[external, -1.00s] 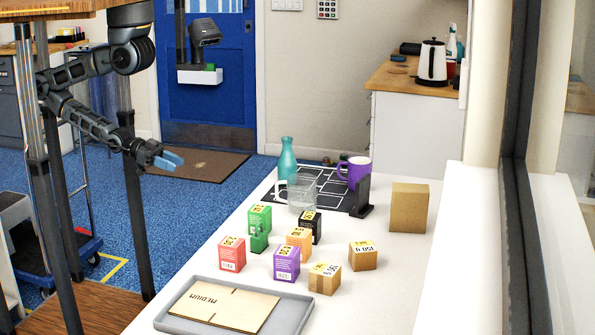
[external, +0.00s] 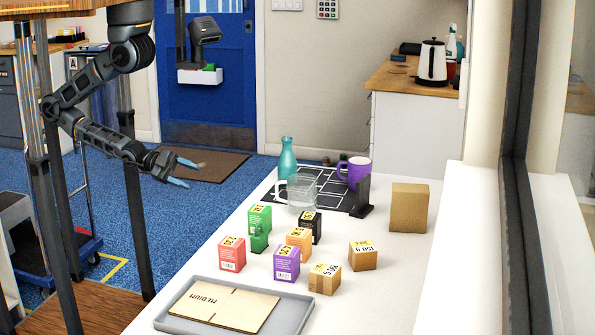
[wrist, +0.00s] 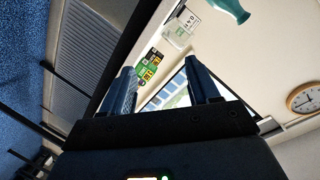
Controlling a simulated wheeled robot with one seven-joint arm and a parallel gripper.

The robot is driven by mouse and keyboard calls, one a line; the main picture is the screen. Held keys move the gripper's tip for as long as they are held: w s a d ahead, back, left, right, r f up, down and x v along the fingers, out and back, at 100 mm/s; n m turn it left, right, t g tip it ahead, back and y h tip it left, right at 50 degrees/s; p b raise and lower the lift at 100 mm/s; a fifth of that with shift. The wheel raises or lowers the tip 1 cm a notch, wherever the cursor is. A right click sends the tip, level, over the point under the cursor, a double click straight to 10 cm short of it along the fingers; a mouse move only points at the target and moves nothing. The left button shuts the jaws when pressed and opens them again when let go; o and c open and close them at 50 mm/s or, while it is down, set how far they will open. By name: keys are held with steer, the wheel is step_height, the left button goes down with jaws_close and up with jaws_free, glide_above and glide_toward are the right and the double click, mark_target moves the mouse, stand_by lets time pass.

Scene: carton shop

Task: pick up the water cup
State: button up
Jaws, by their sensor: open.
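The water cup (external: 301,194) looks like a clear glass mug with a handle on its left, standing upright on the black-and-white mat (external: 335,181). In the wrist view a clear glass shape (wrist: 178,37), likely this cup, shows beyond the fingers. My gripper (external: 189,174) is open and empty, in the air left of the white table and well apart from the cup. Its two blue fingers (wrist: 160,72) stand spread in the wrist view.
A teal bottle (external: 287,157) stands just behind the cup, and a purple mug (external: 356,172) and black stand (external: 362,197) are to its right. Several small boxes, including a green one (external: 259,228), stand in front. A grey tray (external: 292,318) lies at the near end.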

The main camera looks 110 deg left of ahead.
steer(key=w+d+f+m+t, duration=0.1)
steer(key=w+d+m, duration=0.1)
steer(key=w+m, duration=1.1)
steer(key=m+t+p, duration=0.1)
steer(key=m+t, duration=0.1)
steer(key=m, duration=1.1)
glide_toward(296, 194)
steer(key=s+a, duration=0.4)
steer(key=shift+s, duration=0.3)
steer(key=shift+w+r+m+p, duration=0.2)
steer(key=shift+w+m+p, duration=0.15)
steer(key=shift+w, duration=0.3)
steer(key=w, duration=0.2)
steer(key=w+p, duration=0.1)
steer(key=w, duration=0.1)
steer(key=w+r+p, duration=0.1)
steer(key=w, duration=0.1)
steer(key=shift+d, duration=0.1)
steer(key=shift+w+f, duration=0.15)
steer(key=shift+w, duration=0.25)
steer(key=shift+c, duration=0.3)
jaws_close()
